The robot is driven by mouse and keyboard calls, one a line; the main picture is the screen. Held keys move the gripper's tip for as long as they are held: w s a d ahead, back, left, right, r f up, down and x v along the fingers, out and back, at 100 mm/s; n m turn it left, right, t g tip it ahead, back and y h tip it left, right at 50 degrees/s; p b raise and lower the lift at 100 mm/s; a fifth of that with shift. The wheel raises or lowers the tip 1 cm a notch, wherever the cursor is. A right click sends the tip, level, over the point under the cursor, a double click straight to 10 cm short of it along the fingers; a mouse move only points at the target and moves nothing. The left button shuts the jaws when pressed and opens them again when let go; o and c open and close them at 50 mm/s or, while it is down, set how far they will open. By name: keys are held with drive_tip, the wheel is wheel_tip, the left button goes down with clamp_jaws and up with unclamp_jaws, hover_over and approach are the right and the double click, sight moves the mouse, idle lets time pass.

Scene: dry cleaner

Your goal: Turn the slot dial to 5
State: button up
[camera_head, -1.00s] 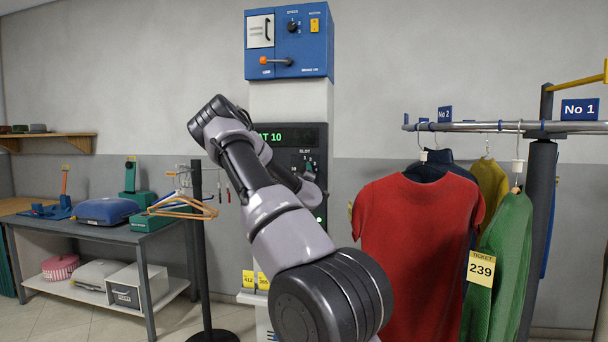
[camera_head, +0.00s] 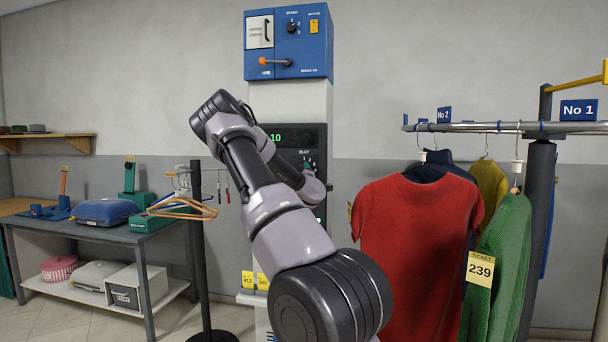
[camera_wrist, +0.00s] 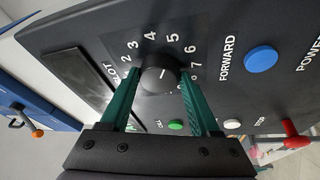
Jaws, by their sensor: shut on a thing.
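The slot dial (camera_wrist: 160,74) is a round black knob on a dark panel, with white numbers from 2 to 7 readable around it. A short white mark shows on its face, tilted toward the 5 and 6 side; its exact reading is hard to tell. My gripper (camera_wrist: 158,92) has its green fingers on both sides of the knob, shut on it. In the head view my arm covers most of the control panel (camera_head: 318,140), and the dial is largely hidden. The panel's green display (camera_head: 276,138) shows 10, its left part covered.
On the panel near the gripper are a blue FORWARD button (camera_wrist: 261,59), a green button (camera_wrist: 175,125), a white button (camera_wrist: 232,124) and a red lever (camera_wrist: 293,135). A clothes rail with a red shirt (camera_head: 415,215) stands right; a hanger stand (camera_head: 199,240) stands left.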

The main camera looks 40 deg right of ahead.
drive_tip(key=o, duration=1.4)
drive_tip(key=shift+c, duration=0.2)
drive_tip(key=v, duration=1)
drive_tip(key=shift+s+a, duration=0.3)
